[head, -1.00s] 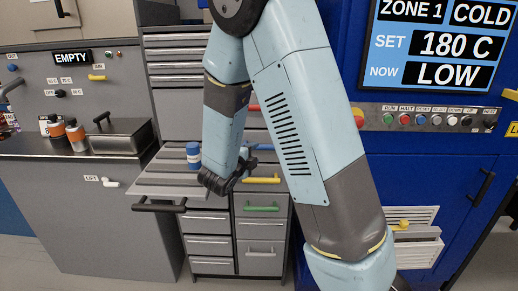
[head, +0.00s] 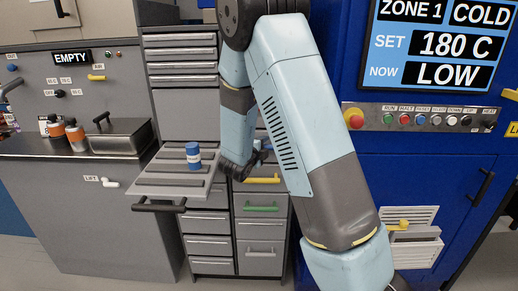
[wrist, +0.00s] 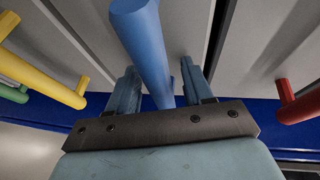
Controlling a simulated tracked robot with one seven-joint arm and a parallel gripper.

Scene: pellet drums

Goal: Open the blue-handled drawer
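The blue handle (wrist: 150,45) is a bar on a grey drawer front. In the wrist view it runs between the two fingers of my gripper (wrist: 160,88). The fingers stand apart on either side of the bar, with a narrow gap showing, and do not appear clamped on it. In the head view my gripper (head: 258,156) is at the upper part of the drawer column, just above the yellow handle (head: 262,181). The arm hides most of the blue-handled drawer there.
A green handle (head: 261,208) is lower on the same column. A red handle (wrist: 298,102) shows at right in the wrist view. A pulled-out slatted tray (head: 150,185) carrying a blue-and-white container (head: 193,155) is left of my gripper. A blue machine (head: 440,175) stands right.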

